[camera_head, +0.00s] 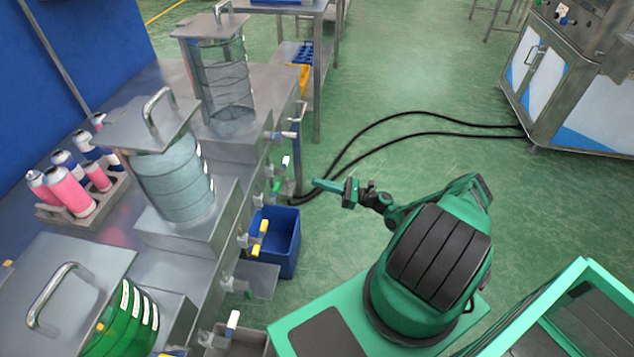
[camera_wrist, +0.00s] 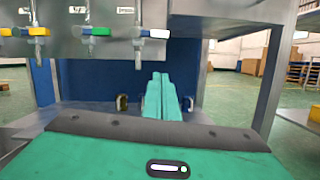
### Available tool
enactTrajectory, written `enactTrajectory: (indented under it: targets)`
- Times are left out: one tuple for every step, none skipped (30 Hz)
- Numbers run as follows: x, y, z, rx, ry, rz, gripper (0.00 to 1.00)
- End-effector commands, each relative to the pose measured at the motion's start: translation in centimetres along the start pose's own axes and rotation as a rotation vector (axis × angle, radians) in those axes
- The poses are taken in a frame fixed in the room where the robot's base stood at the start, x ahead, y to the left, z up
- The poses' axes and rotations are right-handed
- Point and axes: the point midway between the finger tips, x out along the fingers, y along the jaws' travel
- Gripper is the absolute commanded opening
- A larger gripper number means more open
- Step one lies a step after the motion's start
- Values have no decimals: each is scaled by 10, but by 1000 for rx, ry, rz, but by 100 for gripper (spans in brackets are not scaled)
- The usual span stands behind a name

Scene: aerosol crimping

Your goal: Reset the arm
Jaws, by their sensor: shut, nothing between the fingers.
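My gripper (camera_head: 318,184) shows in the head view as a small green tip at the end of my arm, over the floor to the right of the metal bench (camera_head: 232,215). In the wrist view my gripper (camera_wrist: 162,78) has its two green fingers together, with nothing between them. The fingers point toward the bench front, below a row of taps with yellow (camera_wrist: 5,32), green (camera_wrist: 100,31) and white (camera_wrist: 158,34) handles. A blue bin (camera_head: 284,240) stands below and to the left of my gripper in the head view. The fingers appear clear of the bench and taps.
Lidded glass tanks (camera_head: 222,85) stand on the bench beside a rack (camera_head: 85,215) of pink and blue cans. Black hoses (camera_head: 400,122) cross the floor to a metal cabinet (camera_head: 560,85) at the right. Green floor (camera_head: 420,60) is open between bench and cabinet.

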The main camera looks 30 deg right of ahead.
Motion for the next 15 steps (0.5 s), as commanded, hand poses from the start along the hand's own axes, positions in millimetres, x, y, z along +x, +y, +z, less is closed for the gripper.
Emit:
enactTrajectory:
  targets:
    - [0, 0, 0, 0, 0, 0, 0]
    - [0, 0, 0, 0, 0, 0, 0]
    - [0, 0, 0, 0, 0, 0, 0]
    - [0, 0, 0, 0, 0, 0, 0]
    - [0, 0, 0, 0, 0, 0, 0]
    - [0, 0, 0, 0, 0, 0, 0]
    - [0, 0, 0, -1, 1, 1, 0]
    - [1, 0, 1, -2, 4, 4, 0]
    - [2, 0, 1, -6, 11, 11, 0]
    - [2, 1, 2, -10, 19, 19, 0]
    - [4, 1, 4, -17, 29, 31, 0]
    - [6, 3, 6, -26, 47, 51, 0]
    - [8, 4, 8, -34, 64, 69, 0]
    - [10, 6, 9, -45, 83, 88, 0]
    - [13, 8, 13, -61, 111, 119, 0]
